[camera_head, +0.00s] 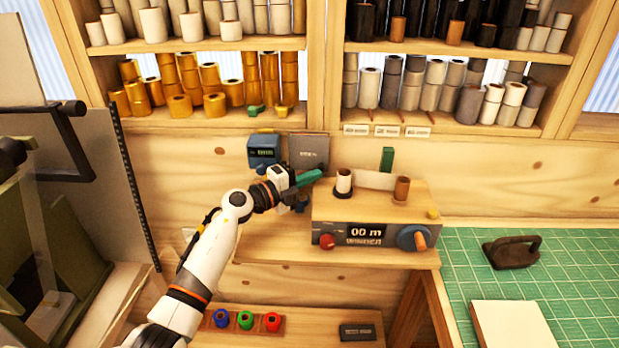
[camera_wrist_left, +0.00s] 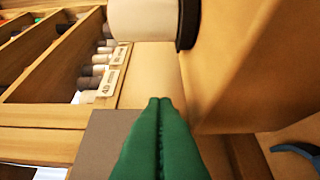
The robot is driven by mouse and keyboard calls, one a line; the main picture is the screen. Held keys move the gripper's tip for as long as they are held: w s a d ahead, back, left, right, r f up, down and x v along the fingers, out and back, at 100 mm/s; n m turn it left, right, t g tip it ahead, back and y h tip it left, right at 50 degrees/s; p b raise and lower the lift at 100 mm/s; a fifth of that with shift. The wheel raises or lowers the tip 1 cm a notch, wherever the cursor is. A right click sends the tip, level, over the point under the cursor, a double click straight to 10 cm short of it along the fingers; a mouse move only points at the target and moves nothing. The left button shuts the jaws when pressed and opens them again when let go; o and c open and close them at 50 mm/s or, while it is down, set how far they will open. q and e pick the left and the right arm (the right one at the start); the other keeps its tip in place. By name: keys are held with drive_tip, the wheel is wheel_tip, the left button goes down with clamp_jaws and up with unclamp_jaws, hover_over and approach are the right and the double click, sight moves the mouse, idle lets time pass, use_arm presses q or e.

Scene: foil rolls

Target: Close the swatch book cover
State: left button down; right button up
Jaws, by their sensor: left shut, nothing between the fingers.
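A grey upright panel (camera_head: 309,148) with small lettering, which looks like the swatch book cover, stands behind the wooden ledge in the head view. Its lower part is hidden behind my left gripper. A grey flat surface, probably the same panel (camera_wrist_left: 103,142), shows at the lower left in the left wrist view. My left gripper (camera_head: 317,173) has green fingers, shut and empty, in front of the panel's lower part. The fingertips (camera_wrist_left: 160,101) touch each other in the wrist view. I cannot tell whether they touch the panel. My right gripper is not in view.
A winder box (camera_head: 375,208) with spools and a display stands just right of my left gripper. A blue meter (camera_head: 263,148) is left of the panel. Shelves of rolls are above. A green cutting mat (camera_head: 560,265) bears a dark iron (camera_head: 511,252).

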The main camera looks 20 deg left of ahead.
use_arm(q)
drive_tip(key=shift+w+r, duration=0.1)
drive_tip(key=shift+w, duration=0.2)
drive_tip(key=shift+r, duration=0.15)
drive_tip(key=shift+s+a, duration=0.1)
drive_tip(key=b+v, duration=0.3)
drive_tip(key=v, duration=0.9)
